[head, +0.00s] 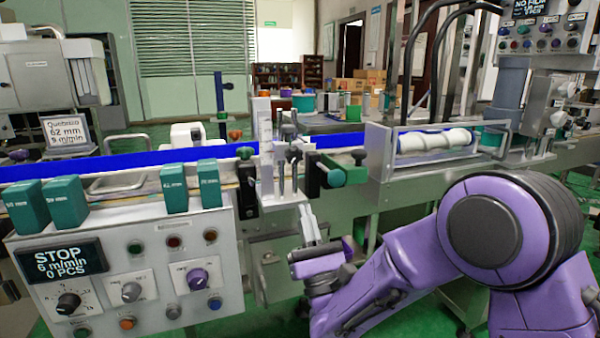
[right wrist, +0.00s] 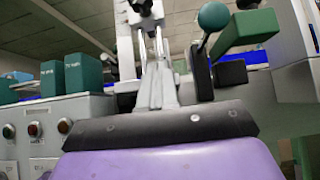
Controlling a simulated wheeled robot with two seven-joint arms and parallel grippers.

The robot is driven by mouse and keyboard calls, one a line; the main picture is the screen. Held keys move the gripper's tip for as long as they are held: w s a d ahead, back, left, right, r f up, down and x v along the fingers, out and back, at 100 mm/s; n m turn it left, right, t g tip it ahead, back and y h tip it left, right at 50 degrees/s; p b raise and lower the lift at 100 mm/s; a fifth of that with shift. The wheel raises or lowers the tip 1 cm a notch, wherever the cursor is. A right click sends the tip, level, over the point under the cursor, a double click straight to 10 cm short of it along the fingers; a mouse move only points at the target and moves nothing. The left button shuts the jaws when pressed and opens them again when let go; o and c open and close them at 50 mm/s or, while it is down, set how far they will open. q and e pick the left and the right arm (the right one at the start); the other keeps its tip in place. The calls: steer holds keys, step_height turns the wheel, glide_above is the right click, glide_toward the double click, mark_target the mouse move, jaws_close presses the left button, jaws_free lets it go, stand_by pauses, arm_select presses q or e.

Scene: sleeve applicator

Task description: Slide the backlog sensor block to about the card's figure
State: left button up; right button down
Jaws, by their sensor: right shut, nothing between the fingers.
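The card (head: 68,132) stands at the left in the head view and reads 62 mm and 9 m/min; its top word is hard to read. I cannot tell for sure which part is the backlog sensor block. A dark green block (head: 350,176) on a black mount sticks out right of the posts; in the right wrist view the green block (right wrist: 247,31) is at upper right, beside a round green knob (right wrist: 213,17). My right gripper (head: 307,208) is shut and empty, pointing up, below and left of that block. Its fingers (right wrist: 157,62) show in the wrist view. My left gripper is out of view.
A control panel (head: 210,255) with knobs and a STOP display (head: 65,262) stands left of my right gripper. Several green blocks (head: 68,200) stand on its top. A blue-edged conveyor (head: 130,158) runs behind. A white roller (head: 433,142) lies in a housing at right.

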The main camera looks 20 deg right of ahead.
mark_target(286, 140)
arm_select(q)
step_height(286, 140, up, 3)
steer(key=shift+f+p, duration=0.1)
steer(key=shift+p, duration=0.9)
arm_select(e)
steer(key=w+r, duration=0.3)
steer(key=r, duration=0.4)
steer(key=shift+w+r, duration=0.3)
steer(key=shift+w, duration=0.05)
steer(key=shift+a, duration=0.1)
